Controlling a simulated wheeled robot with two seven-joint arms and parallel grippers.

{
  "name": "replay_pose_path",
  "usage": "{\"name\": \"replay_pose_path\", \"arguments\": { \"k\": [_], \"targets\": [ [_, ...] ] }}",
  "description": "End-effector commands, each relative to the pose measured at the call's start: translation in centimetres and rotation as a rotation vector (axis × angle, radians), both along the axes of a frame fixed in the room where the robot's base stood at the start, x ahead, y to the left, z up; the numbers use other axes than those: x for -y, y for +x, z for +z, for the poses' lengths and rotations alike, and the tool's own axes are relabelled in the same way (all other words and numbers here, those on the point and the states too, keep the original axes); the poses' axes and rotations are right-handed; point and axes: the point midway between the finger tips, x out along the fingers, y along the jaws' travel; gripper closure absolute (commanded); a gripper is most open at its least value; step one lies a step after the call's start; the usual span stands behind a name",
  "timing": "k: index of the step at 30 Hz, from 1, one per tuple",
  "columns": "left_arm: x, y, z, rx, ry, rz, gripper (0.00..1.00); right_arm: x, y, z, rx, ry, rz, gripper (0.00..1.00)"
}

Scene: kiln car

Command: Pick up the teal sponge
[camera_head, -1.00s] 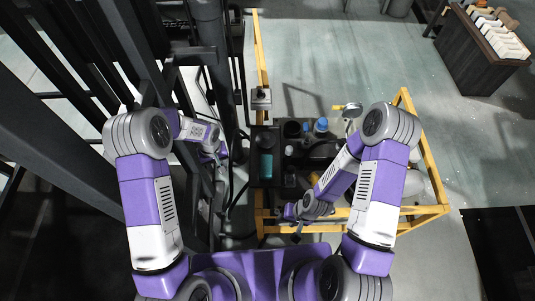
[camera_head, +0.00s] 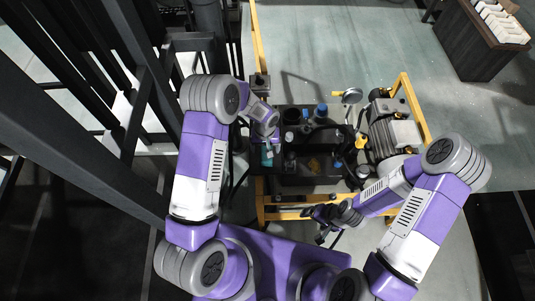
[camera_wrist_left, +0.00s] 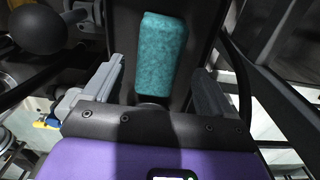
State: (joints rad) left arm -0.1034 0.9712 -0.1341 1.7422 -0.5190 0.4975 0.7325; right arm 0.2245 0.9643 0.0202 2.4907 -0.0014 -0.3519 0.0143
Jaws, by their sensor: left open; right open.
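The teal sponge (camera_head: 267,158) lies on the dark tray-like top of the cart, at its left end in the head view, partly covered by my left gripper (camera_head: 268,148). In the left wrist view the sponge (camera_wrist_left: 161,50) is a teal block just ahead of the gripper (camera_wrist_left: 158,78), centred between its two grey fingers. The fingers stand apart, with a gap on both sides of the sponge. My right gripper (camera_head: 322,230) is near the front yellow rail, away from the sponge; its jaws are small and dark there.
A blue-capped bottle (camera_head: 322,110) and other dark items stand on the cart right of the sponge. A motor or pump (camera_head: 392,130) sits further right inside the yellow frame (camera_head: 413,100). Dark steel posts (camera_head: 150,105) rise close on the left.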

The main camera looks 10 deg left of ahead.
Motion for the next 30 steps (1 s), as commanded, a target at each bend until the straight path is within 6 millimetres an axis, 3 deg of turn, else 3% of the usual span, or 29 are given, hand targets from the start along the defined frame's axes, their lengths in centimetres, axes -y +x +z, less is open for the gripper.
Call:
{"name": "replay_pose_path", "arguments": {
  "k": [6, 14, 26, 30],
  "targets": [
    [0.2, 0.0, -3.7, -0.003, -0.001, -0.002, 0.15, 0.0, 0.0, -1.4, 0.0, 0.0, 0.0, 0.15],
    [0.2, 0.0, -4.0, 0.0, -0.001, -0.002, 0.15, 0.0, 0.0, -1.4, 0.0, 0.0, -0.001, 0.15],
    [0.2, 0.0, -4.0, -0.001, -0.001, -0.002, 0.75, 0.0, 0.0, -1.4, 0.0, 0.0, -0.001, 0.15],
    [0.2, 0.0, -4.0, -0.001, -0.001, -0.002, 0.76, 0.0, 0.0, -1.4, 0.0, 0.0, -0.001, 0.15]
  ]
}}
